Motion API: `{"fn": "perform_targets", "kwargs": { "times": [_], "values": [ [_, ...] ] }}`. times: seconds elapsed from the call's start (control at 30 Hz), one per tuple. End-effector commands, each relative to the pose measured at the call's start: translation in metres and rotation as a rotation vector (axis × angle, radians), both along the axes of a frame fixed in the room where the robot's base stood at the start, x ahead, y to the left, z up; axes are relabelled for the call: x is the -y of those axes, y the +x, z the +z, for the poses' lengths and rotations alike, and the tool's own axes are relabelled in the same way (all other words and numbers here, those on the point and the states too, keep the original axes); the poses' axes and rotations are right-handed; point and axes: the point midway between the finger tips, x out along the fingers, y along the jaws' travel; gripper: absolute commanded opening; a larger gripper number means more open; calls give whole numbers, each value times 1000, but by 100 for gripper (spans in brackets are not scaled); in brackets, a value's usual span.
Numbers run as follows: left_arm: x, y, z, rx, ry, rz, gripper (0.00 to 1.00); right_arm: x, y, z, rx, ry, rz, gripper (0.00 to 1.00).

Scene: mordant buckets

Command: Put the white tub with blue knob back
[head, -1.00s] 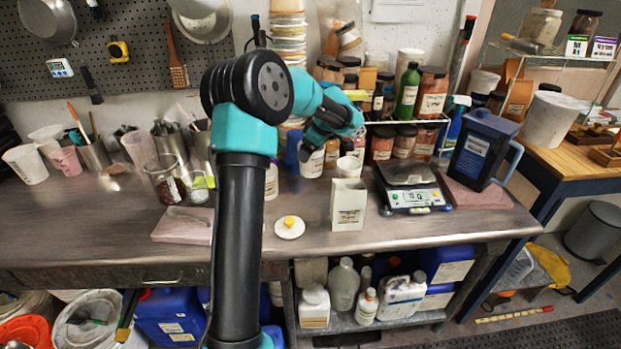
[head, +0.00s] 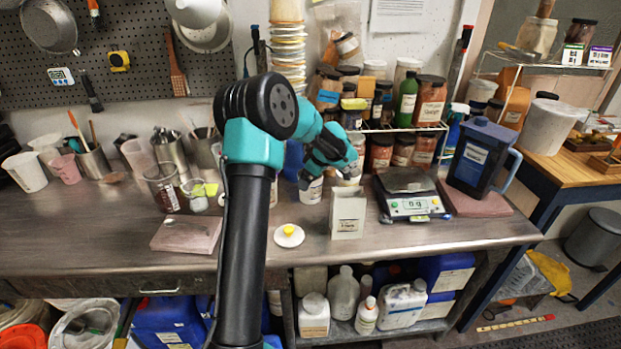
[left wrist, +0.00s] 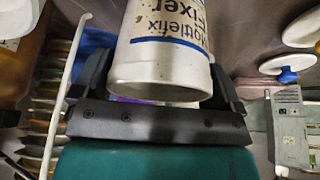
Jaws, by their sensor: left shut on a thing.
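My left gripper (head: 318,178) is shut on a white tub with a printed label (head: 311,190), above the rear middle of the bench. In the left wrist view the tub (left wrist: 165,62) fills the space between the fingers; its label shows a blue line and the word "Fixer". No knob shows on the held tub in either view. A white round lid with a blue knob (left wrist: 287,73) shows at the right of the left wrist view. A white lid with a yellow knob (head: 289,236) lies on the bench. My right gripper is not in view.
A white carton (head: 348,214) stands close right of the held tub, with a scale (head: 408,200) farther right. A jar rack (head: 400,128) is behind. A pinkish slab (head: 187,234) lies left. The front of the bench (head: 400,241) is clear.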

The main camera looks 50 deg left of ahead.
Motion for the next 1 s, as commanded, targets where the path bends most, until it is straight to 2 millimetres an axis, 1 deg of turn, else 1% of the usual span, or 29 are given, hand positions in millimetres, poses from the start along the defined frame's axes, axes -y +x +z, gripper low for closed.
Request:
{"fn": "perform_targets", "kwargs": {
  "times": [0.27, 0.4, 0.43, 0.5, 0.77, 0.87, 1.0],
  "values": [
    [0, 0, -1, 1, 1, 0, 57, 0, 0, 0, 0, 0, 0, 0],
    [0, 0, -4, 0, 1, 0, 57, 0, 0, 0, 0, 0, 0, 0],
    [0, 0, -4, 0, 1, 0, 94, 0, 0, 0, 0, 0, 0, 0],
    [0, 0, -4, 0, 1, 0, 100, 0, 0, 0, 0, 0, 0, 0],
    [0, 0, -2, 0, 0, 0, 100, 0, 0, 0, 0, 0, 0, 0],
    [1, 1, 2, 1, 0, 1, 100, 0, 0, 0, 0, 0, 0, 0],
    [6, 3, 15, 2, 2, 0, 100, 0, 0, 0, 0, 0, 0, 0]
  ]
}}
